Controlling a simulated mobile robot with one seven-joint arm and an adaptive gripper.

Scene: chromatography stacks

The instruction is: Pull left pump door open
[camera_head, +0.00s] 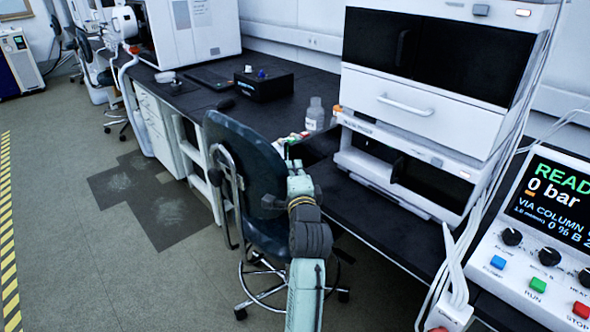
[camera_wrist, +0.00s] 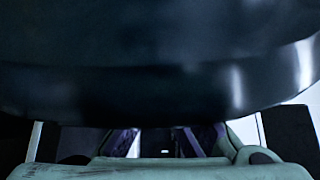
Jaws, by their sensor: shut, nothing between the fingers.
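A white instrument stack (camera_head: 415,110) stands on the bench at the right of the head view. It has a dark upper front panel (camera_head: 430,52), a white drawer with a bar handle (camera_head: 405,104) and a dark lower opening (camera_head: 432,182). I cannot tell which part is the left pump door. My gripper is at the end of my pale green arm, near the chair back and the bench edge; its fingertips are not clear there. In the wrist view my gripper (camera_wrist: 165,150) is shut and empty. A large dark curved surface close ahead hides what lies beyond.
A dark office chair (camera_head: 245,165) stands against my arm's left side. A clear bottle (camera_head: 315,113) and a black box (camera_head: 263,83) are on the black bench. A control panel with a screen (camera_head: 550,200) and white cables stand at right. The floor at left is free.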

